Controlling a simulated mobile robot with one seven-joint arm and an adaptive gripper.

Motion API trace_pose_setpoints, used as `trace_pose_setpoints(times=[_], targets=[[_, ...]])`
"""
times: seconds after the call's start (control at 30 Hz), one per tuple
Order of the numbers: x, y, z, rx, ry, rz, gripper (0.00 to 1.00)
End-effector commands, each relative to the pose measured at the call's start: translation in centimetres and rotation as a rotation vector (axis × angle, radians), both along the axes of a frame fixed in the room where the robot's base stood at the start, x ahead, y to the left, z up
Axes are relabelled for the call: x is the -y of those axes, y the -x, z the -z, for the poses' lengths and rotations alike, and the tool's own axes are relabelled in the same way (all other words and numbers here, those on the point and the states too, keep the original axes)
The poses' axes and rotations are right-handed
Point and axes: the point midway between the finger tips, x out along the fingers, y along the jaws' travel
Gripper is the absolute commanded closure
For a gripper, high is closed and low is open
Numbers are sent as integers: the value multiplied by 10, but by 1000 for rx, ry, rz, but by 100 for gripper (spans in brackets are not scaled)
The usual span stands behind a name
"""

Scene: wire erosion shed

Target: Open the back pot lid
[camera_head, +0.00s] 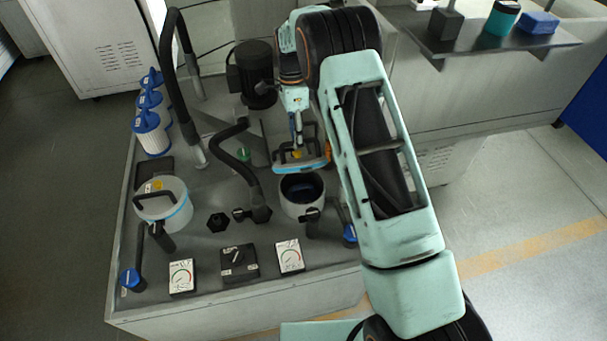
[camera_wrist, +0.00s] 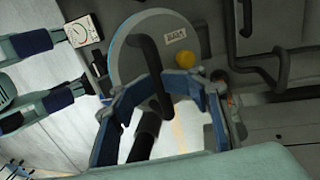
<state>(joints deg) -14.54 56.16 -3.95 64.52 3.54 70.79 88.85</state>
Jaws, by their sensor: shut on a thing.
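The lid (camera_wrist: 176,50) is a grey disc with a pale blue edge, a black bar handle (camera_wrist: 148,62), a yellow knob and a small label. My gripper (camera_wrist: 165,84) is shut on the handle. In the head view the lid (camera_head: 303,166) is raised and tilted at the far side of its pot (camera_head: 304,210), and my gripper (camera_head: 298,142) is above and behind it. The pot's dark inside shows. Whether the lid still touches the pot's rim is hard to tell. The other pot (camera_head: 165,218) at the left has its lid on.
Black hoses (camera_head: 238,160) rise from the bench between the pots. A dark motor (camera_head: 254,80) stands behind. Blue-capped filters (camera_head: 152,133) are at the left. Gauges (camera_head: 289,257) and a black switch box (camera_head: 239,263) line the front. My arm hides the bench's right side.

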Motion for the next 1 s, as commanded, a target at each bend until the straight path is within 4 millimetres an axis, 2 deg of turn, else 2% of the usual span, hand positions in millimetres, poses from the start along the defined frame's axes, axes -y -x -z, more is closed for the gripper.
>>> trace_pose_setpoints(times=[0.3,0.6,0.8,1.0], targets=[[7,38,20,2,-1,0,71],[15,70,49,2,-1,1,71],[16,77,58,3,-1,0,71],[16,77,59,4,-1,1,71]])
